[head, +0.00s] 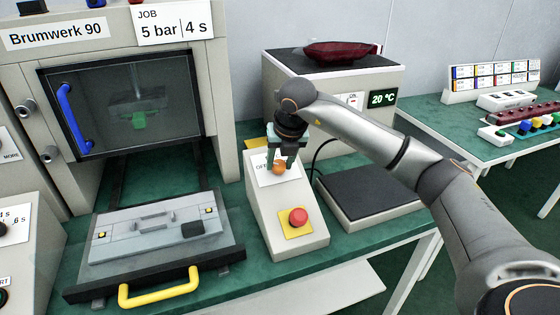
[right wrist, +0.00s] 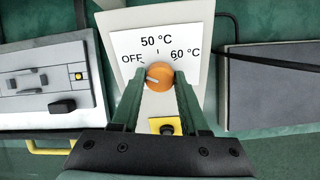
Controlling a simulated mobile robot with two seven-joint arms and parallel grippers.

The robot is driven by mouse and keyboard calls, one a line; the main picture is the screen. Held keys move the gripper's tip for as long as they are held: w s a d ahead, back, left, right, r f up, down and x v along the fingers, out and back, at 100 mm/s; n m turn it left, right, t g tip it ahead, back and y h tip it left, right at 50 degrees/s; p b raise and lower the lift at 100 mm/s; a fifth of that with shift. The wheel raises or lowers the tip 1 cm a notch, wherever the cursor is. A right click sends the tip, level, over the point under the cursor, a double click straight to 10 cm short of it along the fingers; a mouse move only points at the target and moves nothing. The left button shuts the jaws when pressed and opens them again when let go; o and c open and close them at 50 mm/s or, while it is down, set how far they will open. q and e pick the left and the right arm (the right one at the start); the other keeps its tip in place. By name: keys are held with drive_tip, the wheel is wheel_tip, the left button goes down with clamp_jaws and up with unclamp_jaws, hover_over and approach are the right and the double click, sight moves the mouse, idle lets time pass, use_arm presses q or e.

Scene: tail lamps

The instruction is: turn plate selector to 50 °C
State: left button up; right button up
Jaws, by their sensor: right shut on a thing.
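The plate selector is an orange knob (head: 278,168) on a sloped, light grey control box (head: 262,210). In the right wrist view the knob (right wrist: 160,77) sits below a white label (right wrist: 180,44) reading OFF at left, 50 °C at top and 60 °C at right. A white mark on the knob points left, towards the OFF side. My right gripper (head: 285,157) reaches down to the box, its fingers on both sides of the knob, shut on it; the right wrist view shows the fingers (right wrist: 158,95) too. My left gripper is out of view.
A red emergency button (head: 298,216) on yellow sits lower on the box. A dark plate (head: 365,185) lies to its right, a fixture with a yellow handle (head: 160,287) to its left. Behind, a unit with a 20 °C display (head: 383,99) carries a dark red lamp part (head: 340,53).

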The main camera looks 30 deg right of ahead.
clamp_jaws()
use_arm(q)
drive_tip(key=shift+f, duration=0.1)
use_arm(e)
drive_tip(key=m+b, duration=0.1)
drive_tip(key=m, duration=0.2)
drive_tip(key=shift+m, duration=0.4)
drive_tip(key=m+b, duration=0.1)
drive_tip(key=m, duration=0.3)
drive_tip(key=shift+d+t, duration=0.1)
drive_tip(key=shift+t, duration=0.2)
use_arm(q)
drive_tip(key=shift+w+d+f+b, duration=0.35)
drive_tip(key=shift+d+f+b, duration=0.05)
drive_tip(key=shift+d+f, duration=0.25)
use_arm(e)
drive_tip(key=shift+s+m, duration=0.1)
drive_tip(key=shift+m, duration=1.8)
drive_tip(key=shift+y, duration=0.3)
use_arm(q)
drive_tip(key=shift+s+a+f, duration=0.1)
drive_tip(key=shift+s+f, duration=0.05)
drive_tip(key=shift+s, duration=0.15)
